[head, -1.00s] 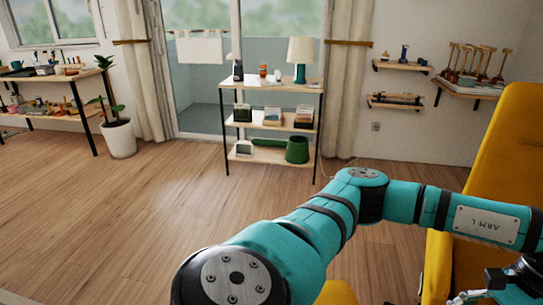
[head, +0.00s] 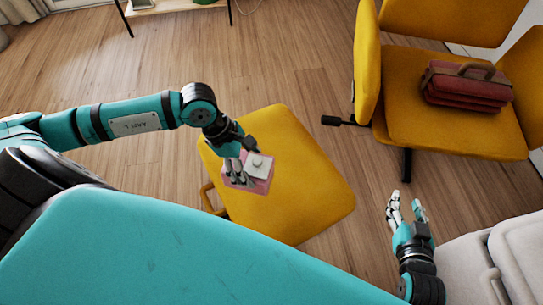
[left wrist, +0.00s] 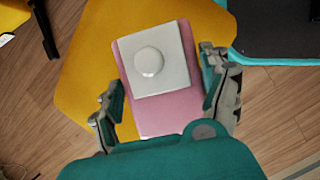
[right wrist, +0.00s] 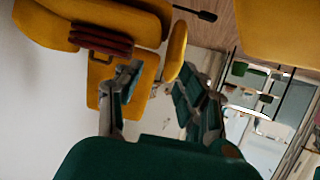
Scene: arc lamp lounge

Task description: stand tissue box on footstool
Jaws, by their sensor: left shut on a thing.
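The tissue box (head: 261,176) is pink with a white square piece bearing a round bump on top. It also shows in the left wrist view (left wrist: 150,112), between the fingers, tilted a little in the picture. My left gripper (head: 238,172) is shut on it. The box is over the yellow footstool (head: 310,190), left of its middle; I cannot tell whether its underside touches the cushion. The footstool fills much of the left wrist view behind the box (left wrist: 90,70). My right gripper (head: 407,205) is open and empty, to the right of the footstool.
Yellow seats (head: 420,110) with a red bag (head: 465,85) stand at the upper right. A pale piece of furniture (head: 460,262) is at the lower right, close to my right gripper. Bare wooden floor (head: 270,60) lies behind the footstool.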

